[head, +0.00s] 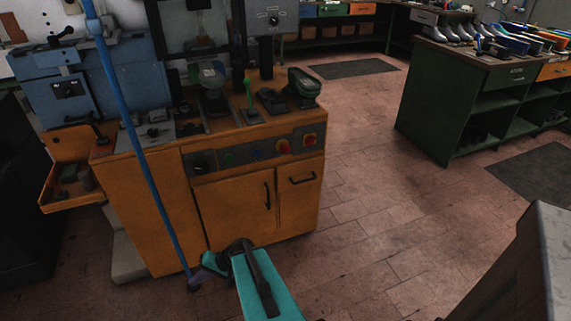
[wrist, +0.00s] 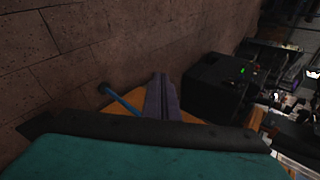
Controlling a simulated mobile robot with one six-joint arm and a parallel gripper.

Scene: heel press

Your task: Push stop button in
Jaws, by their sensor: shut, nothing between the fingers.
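The orange press cabinet (head: 228,210) stands at the centre left in the head view. Its dark control panel (head: 220,158) faces front. Two red controls sit at its right end: one red button (head: 283,147) and another at the corner (head: 310,140). Which of them is the stop button, and whether either is pressed in, I cannot tell. My gripper (head: 195,282) is low, near the floor in front of the cabinet, well below the panel and apart from the buttons. Its purple-grey fingers also show in the wrist view (wrist: 161,94), shut and empty. No red button is clear there.
A blue pole (head: 135,135) slants down in front of the cabinet's left part, its foot close to my gripper. An orange tray (head: 60,200) juts out at left. A green workbench (head: 455,95) stands at right. The brick-tiled floor (head: 370,215) between is clear.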

